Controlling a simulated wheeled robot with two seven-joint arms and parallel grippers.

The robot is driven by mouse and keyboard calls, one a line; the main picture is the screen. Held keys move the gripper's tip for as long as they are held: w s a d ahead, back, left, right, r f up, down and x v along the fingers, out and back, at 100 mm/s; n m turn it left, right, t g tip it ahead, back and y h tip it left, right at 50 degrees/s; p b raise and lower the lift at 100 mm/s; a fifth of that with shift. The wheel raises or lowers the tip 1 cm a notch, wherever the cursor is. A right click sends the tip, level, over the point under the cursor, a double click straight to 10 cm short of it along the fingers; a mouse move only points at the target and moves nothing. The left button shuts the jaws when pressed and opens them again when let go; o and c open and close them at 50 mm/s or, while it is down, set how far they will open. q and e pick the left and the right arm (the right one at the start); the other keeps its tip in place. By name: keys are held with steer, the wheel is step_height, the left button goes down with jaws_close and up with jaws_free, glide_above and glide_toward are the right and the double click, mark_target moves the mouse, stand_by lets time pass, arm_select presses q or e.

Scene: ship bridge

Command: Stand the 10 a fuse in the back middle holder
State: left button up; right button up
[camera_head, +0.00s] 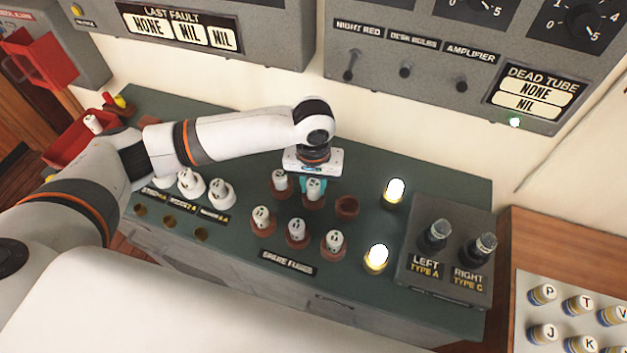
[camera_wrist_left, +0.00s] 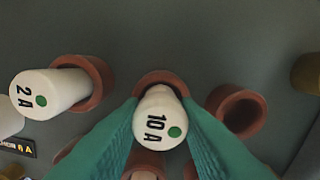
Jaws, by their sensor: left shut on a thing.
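The 10 A fuse (camera_wrist_left: 160,120) is white with a green dot, and its label shows in the left wrist view. My left gripper (camera_head: 313,183) is shut on it, with a teal finger on each side. The fuse (camera_head: 315,187) is at the back middle holder, a brown-red ring (camera_wrist_left: 160,77) partly hidden behind it. I cannot tell whether its lower end is fully seated. The back left holder (camera_wrist_left: 100,82) bears a 2 A fuse (camera_wrist_left: 48,92). The back right holder (camera_head: 347,207) is empty. My right gripper is not in view.
Three fuses stand in the front row, including the front middle one (camera_head: 297,231). More white fuses (camera_head: 190,183) stand to the left. Two lit lamps (camera_head: 395,190) and a grey box (camera_head: 447,251) are to the right. A red bin (camera_head: 75,140) is far left.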

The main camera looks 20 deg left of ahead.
mark_target(314, 183)
arm_select(q)
steer(key=shift+f, duration=0.2)
steer(key=o, duration=1)
steer(key=shift+r, duration=0.25)
step_height(314, 183, up, 12)
steer(key=shift+b, duration=1.05)
